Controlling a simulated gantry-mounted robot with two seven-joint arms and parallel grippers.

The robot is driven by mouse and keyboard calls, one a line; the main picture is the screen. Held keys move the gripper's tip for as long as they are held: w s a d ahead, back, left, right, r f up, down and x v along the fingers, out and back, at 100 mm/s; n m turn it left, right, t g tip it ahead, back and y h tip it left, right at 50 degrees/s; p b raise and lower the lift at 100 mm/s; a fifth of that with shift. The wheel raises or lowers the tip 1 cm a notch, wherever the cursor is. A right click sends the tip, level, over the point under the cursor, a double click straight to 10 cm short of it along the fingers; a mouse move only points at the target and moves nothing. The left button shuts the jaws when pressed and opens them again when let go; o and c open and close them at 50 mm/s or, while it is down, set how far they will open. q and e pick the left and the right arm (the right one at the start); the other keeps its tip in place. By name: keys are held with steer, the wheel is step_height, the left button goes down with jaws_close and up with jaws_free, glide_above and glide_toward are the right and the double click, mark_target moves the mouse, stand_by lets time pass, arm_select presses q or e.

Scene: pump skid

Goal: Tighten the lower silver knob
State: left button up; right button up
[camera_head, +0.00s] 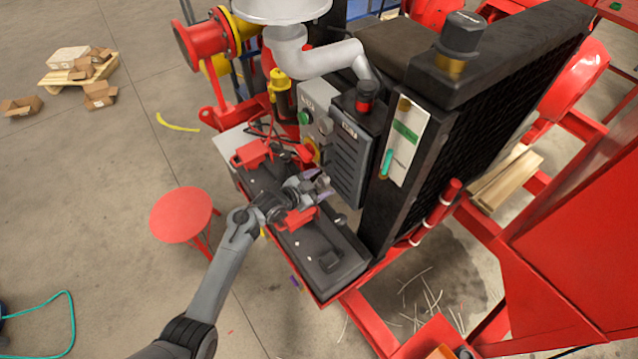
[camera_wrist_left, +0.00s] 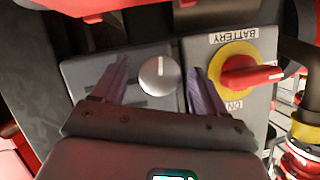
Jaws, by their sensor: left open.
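In the left wrist view a round silver knob (camera_wrist_left: 159,75) with a pale line on its face sits on a dark grey panel (camera_wrist_left: 88,72). My left gripper (camera_wrist_left: 160,88) is open, with one purple finger on each side of the knob and a gap at both sides. In the head view my left gripper (camera_head: 320,185) is at the lower part of the machine's control face, and the knob between its fingers cannot be made out. Another silver knob (camera_head: 325,125) shows higher on the grey control box. My right gripper is not in view.
A red battery switch on a yellow disc (camera_wrist_left: 240,70) sits close beside the right finger in the wrist view. In the head view a green button (camera_head: 304,118) is above the gripper, a black battery (camera_head: 325,255) below it, and a red stool (camera_head: 182,214) to its left.

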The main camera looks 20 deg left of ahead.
arm_select(q)
steer(key=c, duration=1.1)
steer(key=shift+o, duration=0.2)
steer(key=shift+a+r+n+p, duration=0.15)
steer(key=shift+n+p, duration=0.15)
steer(key=shift+p, duration=0.4)
steer(key=shift+n+g+h, duration=0.3)
steer(key=shift+f, duration=0.2)
steer(key=o, duration=1.1)
steer(key=shift+c, duration=0.2)
